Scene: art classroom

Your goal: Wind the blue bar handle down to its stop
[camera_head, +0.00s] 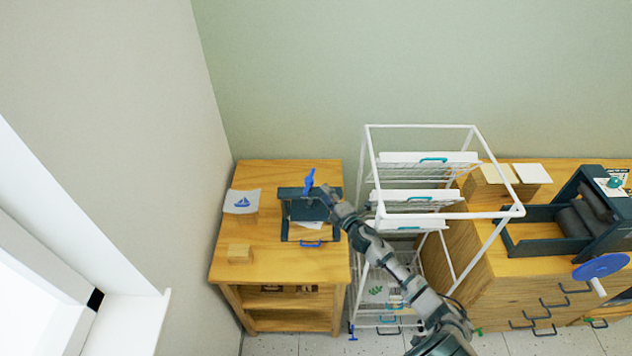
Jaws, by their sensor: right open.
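The blue bar handle (309,182) stands above a dark press (290,193) on the wooden table (233,270) at the left. The bar looks tilted, its upper end toward the right. A pale sheet (310,225) lies in the press, and a small blue handle (310,244) shows at its front. My right gripper (324,190) is open, close to the right of the bar handle. I cannot tell whether its fingers touch the bar. My right arm hides part of the press's right side. My left gripper is not in view.
A white wire rack (490,213) with several shelves stands right of the table, close by my arm. A larger dark roller press (540,229) with a blue wheel (601,266) is at the right. A boat print (241,201) and wooden block (239,254) sit left on the table.

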